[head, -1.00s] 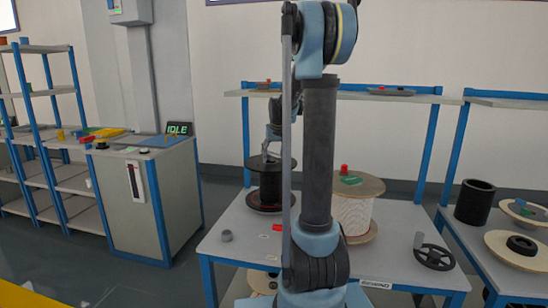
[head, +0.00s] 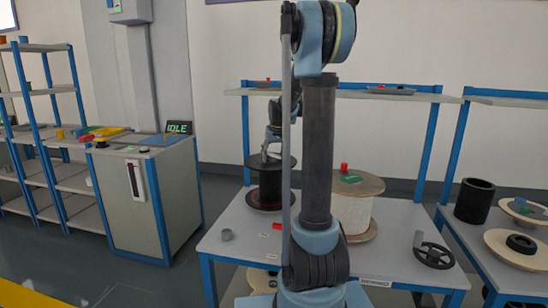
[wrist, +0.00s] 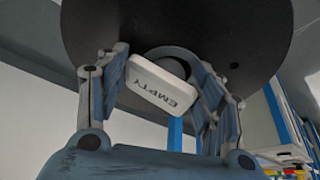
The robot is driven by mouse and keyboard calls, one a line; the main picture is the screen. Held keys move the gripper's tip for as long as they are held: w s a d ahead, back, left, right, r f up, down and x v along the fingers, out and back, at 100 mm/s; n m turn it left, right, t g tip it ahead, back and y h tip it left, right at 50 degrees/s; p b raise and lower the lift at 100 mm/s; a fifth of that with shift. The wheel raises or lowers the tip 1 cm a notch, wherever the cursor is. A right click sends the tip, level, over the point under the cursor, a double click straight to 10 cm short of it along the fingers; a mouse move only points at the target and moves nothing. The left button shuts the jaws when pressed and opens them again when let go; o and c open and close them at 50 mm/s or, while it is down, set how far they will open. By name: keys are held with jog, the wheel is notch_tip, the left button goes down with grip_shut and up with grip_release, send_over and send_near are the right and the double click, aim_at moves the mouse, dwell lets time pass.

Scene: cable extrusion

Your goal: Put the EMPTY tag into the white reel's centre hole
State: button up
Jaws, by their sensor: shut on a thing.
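My gripper (head: 268,153) is at the upper flange of the black reel (head: 268,187) in the head view, left of my arm. In the wrist view, my gripper (wrist: 163,78) has its fingers on either side of the white EMPTY tag (wrist: 163,84), shut on it. The tag is tilted, its lettering facing the camera. A dark disc (wrist: 235,35) with a round rim fills the top behind the tag. The white reel (head: 352,212) stands upright on the table right of my arm, partly hidden by it. Its centre hole cannot be made out.
A red piece (head: 344,168) and a green piece (head: 352,179) are on the white reel's tan top. A black handwheel (head: 433,256) lies at the table's right. A shelf (head: 400,97) runs behind.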

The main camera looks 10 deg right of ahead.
jog(key=shift+s+f, duration=0.1)
jog(key=shift+f, duration=0.05)
jog(key=o, duration=1.3)
jog(key=shift+f, duration=0.2)
jog(key=shift+r, duration=0.15)
jog(key=shift+v, duration=5.4)
jog(key=shift+r, duration=0.1)
